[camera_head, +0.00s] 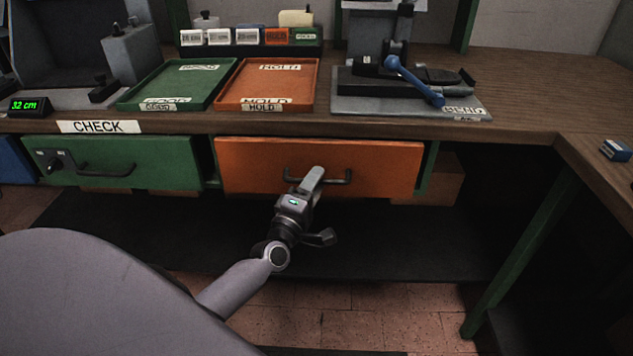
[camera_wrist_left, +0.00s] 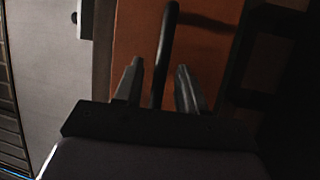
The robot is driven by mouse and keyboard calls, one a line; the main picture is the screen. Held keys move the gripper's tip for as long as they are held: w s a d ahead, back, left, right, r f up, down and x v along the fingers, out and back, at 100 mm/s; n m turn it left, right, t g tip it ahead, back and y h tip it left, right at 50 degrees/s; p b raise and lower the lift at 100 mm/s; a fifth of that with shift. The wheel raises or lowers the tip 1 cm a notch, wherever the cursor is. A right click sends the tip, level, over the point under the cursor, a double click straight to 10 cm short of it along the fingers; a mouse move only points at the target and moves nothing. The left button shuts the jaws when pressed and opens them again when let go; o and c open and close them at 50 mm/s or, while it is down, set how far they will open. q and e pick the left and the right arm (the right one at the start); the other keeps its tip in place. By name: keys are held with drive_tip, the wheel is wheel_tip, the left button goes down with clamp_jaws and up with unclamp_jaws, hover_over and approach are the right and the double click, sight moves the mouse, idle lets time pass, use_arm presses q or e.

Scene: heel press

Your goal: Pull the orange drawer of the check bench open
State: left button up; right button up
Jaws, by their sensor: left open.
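The orange drawer (camera_head: 385,162) is in the bench front, right of the green drawer, and looks shut. Its dark bar handle (camera_head: 340,181) runs sideways across the middle. My left gripper (camera_head: 314,176) is at the handle, covering part of it in the head view. In the left wrist view, the two fingers of my left gripper (camera_wrist_left: 158,85) are open, with the handle (camera_wrist_left: 168,45) running between them. I cannot tell whether either finger touches it. The orange drawer front (camera_wrist_left: 135,35) lies behind. My right gripper is not in view.
A green drawer (camera_head: 125,160) with a knob is at left, under the CHECK label (camera_head: 98,127). On the bench top (camera_head: 560,95) stand a green tray (camera_head: 205,90), an orange HOLD tray (camera_head: 303,95) and a press with a blue lever (camera_head: 412,80). A green leg (camera_head: 520,255) stands at right.

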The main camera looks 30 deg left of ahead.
use_arm(q)
drive_tip(key=shift+w+r, duration=0.1)
drive_tip(key=shift+w, duration=0.4)
clamp_jaws()
drive_tip(key=shift+s, duration=0.1)
